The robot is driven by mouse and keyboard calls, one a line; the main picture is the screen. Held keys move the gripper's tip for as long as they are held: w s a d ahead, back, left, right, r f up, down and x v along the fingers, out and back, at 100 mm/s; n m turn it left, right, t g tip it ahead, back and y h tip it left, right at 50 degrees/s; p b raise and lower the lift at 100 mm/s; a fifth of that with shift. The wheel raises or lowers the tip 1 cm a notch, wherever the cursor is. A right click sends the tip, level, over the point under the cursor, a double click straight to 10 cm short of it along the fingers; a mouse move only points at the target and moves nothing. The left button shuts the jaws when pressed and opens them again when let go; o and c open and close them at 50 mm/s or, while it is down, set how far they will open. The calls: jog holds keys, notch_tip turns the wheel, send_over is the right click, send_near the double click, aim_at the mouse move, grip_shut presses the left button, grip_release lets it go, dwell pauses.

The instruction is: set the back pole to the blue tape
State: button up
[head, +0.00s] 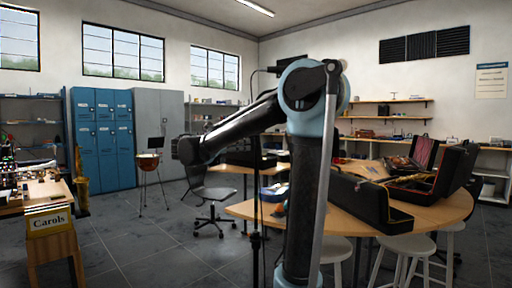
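A thin black upright pole (256,205) stands just left of my arm's upright link, with a dark knob or clamp (256,241) low on it. Its upper part passes behind my arm, and a dark piece shows near its top. I cannot tell whether this is the back pole. No blue tape can be made out. My arm reaches left, and its dark end, my gripper (186,150), hangs in the air left of the pole and apart from it. Its fingers are too small and dark to read, and nothing held can be seen.
A round wooden table (440,213) with open black instrument cases (370,203) and white stools (408,246) stands right. A swivel chair (213,194), copper drum (148,162) and blue lockers (102,140) are behind left. A "Carols" box (49,223) is far left. Floor at left centre is clear.

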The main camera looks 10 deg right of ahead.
jog(key=x, duration=0.7)
jog(key=shift+w+d, duration=0.2)
jog(key=shift+d, duration=0.1)
jog(key=shift+c, duration=0.4)
grip_shut()
